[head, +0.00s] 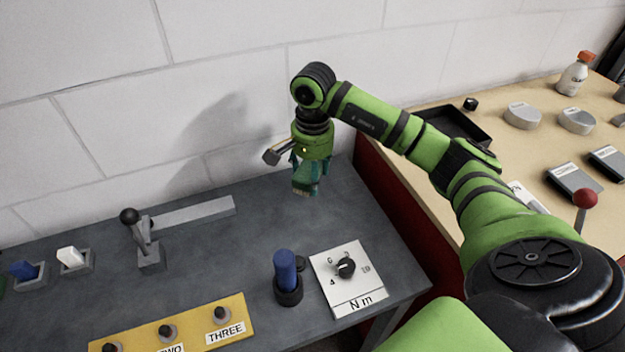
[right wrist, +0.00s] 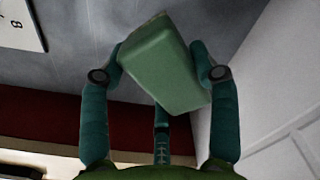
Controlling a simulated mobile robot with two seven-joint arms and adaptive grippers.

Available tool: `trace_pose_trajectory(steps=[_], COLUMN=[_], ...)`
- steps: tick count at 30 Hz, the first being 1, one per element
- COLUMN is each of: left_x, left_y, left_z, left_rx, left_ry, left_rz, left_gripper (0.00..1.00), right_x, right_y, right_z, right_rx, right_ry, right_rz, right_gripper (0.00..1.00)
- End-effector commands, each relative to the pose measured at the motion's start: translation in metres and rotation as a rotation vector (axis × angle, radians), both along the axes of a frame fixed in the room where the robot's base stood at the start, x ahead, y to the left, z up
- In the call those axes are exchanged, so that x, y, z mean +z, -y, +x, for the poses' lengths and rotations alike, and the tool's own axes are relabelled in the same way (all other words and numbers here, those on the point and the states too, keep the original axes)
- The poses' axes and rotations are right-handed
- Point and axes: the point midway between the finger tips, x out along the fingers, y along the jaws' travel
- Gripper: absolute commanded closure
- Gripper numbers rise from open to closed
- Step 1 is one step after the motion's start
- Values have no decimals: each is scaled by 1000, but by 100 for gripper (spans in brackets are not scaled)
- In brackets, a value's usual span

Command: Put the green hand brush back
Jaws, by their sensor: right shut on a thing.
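My right gripper (head: 308,182) hangs pointing down above the back right part of the grey table. It is shut on the green hand brush (head: 304,187), which shows only as a small piece between the teal fingers in the head view. In the right wrist view the brush is a smooth pale green block (right wrist: 158,68), tilted between the fingers of the gripper (right wrist: 160,75). Its bristles cannot be made out. The brush appears held clear of the table. My left gripper is not in view.
On the grey table (head: 205,262) stand a lever (head: 141,240), a grey bar (head: 193,213), a blue cylinder in a black holder (head: 286,268), a dial plate (head: 348,278) and a yellow labelled panel (head: 190,325). A black tray (head: 449,128) lies on the wooden table at right.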

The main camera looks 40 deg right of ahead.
Motion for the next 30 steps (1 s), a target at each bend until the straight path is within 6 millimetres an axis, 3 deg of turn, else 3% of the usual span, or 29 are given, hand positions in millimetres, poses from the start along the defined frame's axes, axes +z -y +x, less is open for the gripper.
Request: trace_pose_trajectory(steps=[7,20,21,22,30], left_x=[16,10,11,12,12], left_y=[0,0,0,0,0], left_z=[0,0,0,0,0], left_rx=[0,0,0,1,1], left_ry=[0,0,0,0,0], left_rz=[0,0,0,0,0], left_gripper=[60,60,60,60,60], right_x=[-33,-42,-40,-40,-40], right_y=[0,0,0,0,0], right_z=[-2,-1,-1,-1,-1], right_rx=[0,1,1,1,1], right_ry=[-6,-2,-2,-2,-3], right_rz=[1,0,0,0,1], right_gripper=[74,74,27,15,15])
